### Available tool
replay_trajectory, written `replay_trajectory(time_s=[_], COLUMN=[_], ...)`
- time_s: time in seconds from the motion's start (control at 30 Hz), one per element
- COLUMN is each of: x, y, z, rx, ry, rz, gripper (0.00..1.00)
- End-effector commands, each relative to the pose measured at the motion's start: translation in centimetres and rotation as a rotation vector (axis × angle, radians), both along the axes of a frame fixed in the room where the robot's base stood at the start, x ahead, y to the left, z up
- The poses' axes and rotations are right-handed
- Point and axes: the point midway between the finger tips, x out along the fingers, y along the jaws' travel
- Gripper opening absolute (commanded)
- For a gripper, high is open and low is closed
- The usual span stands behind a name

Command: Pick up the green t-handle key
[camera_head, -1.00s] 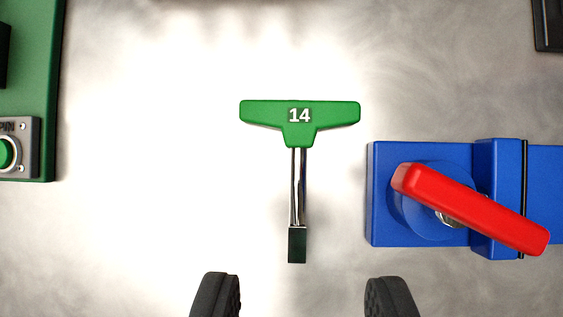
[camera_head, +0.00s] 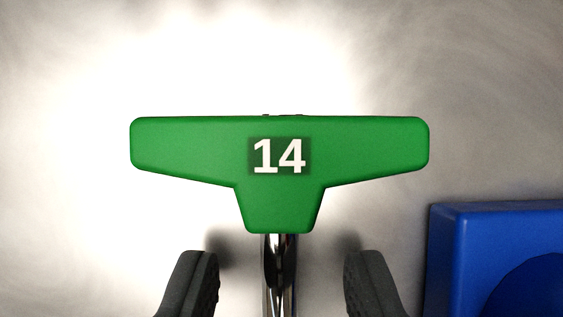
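The green t-handle key (camera_head: 280,205) is upright in the picture and fills the middle of the view. Its wide green handle bears a white "14". Its shiny metal shaft runs down from the handle and leaves the bottom edge, so its lower end is out of view. My gripper (camera_head: 281,270) is open. One dark finger is left of the shaft and the other is right of it, just below the handle. Both fingers are apart from the shaft, with gaps on each side.
A blue block (camera_head: 455,245) stands at the lower right, close to my right finger and partly cut off by the picture edge. A bright, glaring metal surface lies behind the key. The room left of the key is clear.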

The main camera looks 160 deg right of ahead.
Motion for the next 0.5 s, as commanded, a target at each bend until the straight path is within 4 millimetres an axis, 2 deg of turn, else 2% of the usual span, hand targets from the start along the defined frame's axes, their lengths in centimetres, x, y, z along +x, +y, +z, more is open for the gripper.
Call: replay_trajectory(time_s=[0.47, 0.5], x=[0.17, 0.17], y=[0.00, 0.00], z=[-0.32, -0.32], rx=[0.001, 0.001], ry=[-0.002, -0.002], rz=[-0.001, -0.001], gripper=[0.38, 0.30])
